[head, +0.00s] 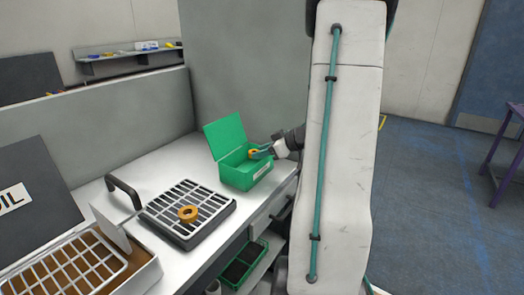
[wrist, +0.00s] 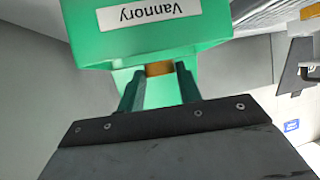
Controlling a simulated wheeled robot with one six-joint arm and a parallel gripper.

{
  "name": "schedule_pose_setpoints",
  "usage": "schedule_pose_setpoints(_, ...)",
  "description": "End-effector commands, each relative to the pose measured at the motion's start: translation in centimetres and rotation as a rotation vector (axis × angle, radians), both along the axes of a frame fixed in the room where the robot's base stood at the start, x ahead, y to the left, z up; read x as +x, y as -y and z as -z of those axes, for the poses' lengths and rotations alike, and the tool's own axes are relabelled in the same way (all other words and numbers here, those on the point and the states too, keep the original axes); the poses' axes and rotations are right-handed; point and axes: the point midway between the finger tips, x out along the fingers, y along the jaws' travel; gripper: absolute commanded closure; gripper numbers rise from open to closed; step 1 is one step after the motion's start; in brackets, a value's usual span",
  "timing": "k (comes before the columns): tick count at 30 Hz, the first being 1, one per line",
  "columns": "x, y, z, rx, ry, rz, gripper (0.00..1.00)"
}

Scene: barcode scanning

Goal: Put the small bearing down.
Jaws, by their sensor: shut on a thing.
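My gripper (head: 259,153) is shut on the small bearing (head: 252,153), an orange ring, at the mouth of an open green box (head: 243,178). In the wrist view the bearing (wrist: 158,69) shows as an orange-brown patch between the two green fingertips (wrist: 158,76). The green box (wrist: 215,42) fills the top of that view, with a white label reading "Vannory" upside down. Its lid (head: 225,136) stands open at the back left in the head view. I cannot tell whether the bearing touches the box.
Another orange ring (head: 187,214) lies on a grated black tray (head: 160,222) on the white bench (head: 172,163). A box with a white grid (head: 70,268) is at the front left. A black handle (head: 124,190) rises between them. Grey partitions (head: 235,70) stand behind.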

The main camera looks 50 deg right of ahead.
Motion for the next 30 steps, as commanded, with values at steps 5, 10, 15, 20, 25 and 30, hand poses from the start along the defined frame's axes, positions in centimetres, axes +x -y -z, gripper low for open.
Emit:
schedule_pose_setpoints(5,0.0,0.0,0.5,0.001,0.000,0.000,1.00)
schedule_pose_setpoints(10,0.0,0.0,0.6,0.000,0.000,0.000,0.49)
schedule_pose_setpoints(15,0.0,0.0,0.5,0.000,0.000,0.000,0.44)
schedule_pose_setpoints(20,0.0,0.0,0.4,-0.001,0.000,0.000,0.44)
schedule_pose_setpoints(25,-0.6,0.2,-1.1,-0.003,0.001,0.002,0.44)
schedule_pose_setpoints(30,-3.8,1.2,-2.8,-0.003,0.001,0.006,0.44)
